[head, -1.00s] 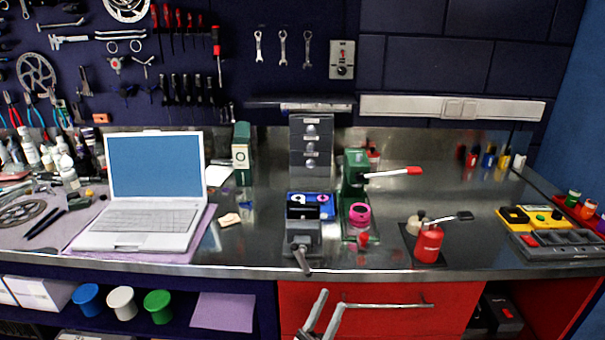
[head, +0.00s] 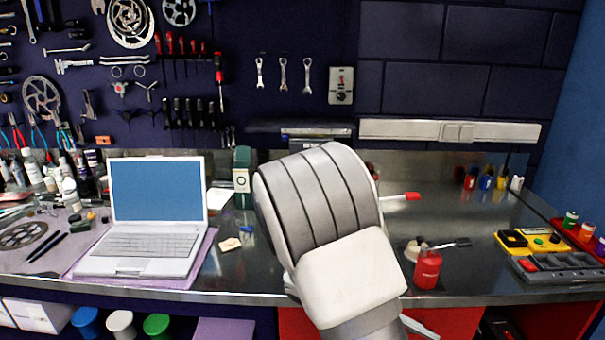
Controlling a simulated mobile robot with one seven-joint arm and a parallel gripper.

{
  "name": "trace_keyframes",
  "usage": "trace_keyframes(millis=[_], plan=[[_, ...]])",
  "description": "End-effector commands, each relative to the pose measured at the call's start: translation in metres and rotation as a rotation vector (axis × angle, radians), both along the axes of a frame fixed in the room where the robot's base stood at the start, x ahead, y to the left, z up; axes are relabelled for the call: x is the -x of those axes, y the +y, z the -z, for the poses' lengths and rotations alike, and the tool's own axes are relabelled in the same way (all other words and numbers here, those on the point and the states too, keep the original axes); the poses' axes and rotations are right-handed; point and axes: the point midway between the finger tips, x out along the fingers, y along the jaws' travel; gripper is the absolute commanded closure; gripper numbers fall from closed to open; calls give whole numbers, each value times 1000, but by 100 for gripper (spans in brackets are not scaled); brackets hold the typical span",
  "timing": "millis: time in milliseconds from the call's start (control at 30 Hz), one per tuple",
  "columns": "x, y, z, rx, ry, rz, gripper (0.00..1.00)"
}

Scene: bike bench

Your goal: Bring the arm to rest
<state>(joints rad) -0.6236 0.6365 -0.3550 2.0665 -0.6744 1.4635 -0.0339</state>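My arm rises from the bottom edge in the middle of the head view, a bent white and grey link in front of the bench (head: 240,284). My gripper is not visible, so its fingers cannot be judged. The arm hides most of the vise area, the small drawer unit and the green press; only the press's red-tipped lever (head: 405,197) shows at its right.
A laptop (head: 150,215) stands open at left on a purple mat. A red can (head: 427,268) stands right of my arm. A yellow and black case (head: 530,242) lies at far right. Between can and case the steel top is clear.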

Motion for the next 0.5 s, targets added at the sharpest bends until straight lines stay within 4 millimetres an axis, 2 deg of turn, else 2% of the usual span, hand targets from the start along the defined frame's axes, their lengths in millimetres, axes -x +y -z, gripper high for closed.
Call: trace_keyframes(millis=[200, 500], plan=[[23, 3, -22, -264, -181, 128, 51], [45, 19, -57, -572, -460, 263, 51]])
